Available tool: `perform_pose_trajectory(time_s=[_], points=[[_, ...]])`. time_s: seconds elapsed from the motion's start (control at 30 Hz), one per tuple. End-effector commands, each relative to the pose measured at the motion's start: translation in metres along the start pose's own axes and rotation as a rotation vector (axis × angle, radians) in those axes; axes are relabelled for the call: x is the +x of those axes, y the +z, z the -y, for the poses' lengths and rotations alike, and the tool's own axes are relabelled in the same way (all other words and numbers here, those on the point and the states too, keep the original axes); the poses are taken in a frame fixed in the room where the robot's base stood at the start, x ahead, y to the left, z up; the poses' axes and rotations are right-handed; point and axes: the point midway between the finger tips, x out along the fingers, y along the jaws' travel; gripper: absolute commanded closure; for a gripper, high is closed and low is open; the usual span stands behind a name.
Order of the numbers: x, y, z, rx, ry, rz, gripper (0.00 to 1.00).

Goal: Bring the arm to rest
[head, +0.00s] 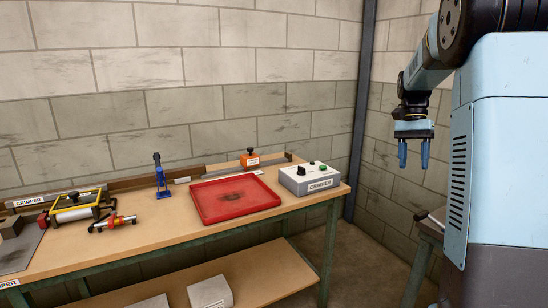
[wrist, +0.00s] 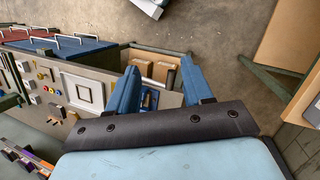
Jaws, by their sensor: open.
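My gripper (head: 413,153) hangs at the right of the head view, pointing down, with its two blue fingers apart and nothing between them. It is in the air, to the right of the workbench and clear of it. In the wrist view my gripper (wrist: 160,80) shows its two blue fingers spread, with the floor and some boxes far below. My arm (head: 430,62) is bent, coming in from the upper right corner.
A second table (head: 432,228) stands below my gripper. A block wall (head: 230,60) is behind.

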Motion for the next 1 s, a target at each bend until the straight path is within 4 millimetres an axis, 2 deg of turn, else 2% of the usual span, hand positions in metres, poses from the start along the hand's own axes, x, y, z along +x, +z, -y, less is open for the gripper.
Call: perform_pose_trajectory(time_s=[0.03, 0.47, 0.73, 1.0], points=[[-0.003, 0.014, -0.004, -0.029, -0.023, -0.024, 0.49], [-0.002, 0.114, -0.029, -0.279, -0.174, -0.243, 0.49], [0.014, 0.174, -0.045, -0.432, -0.241, -0.399, 0.49], [0.041, 0.228, -0.059, -0.576, -0.286, -0.567, 0.49]])
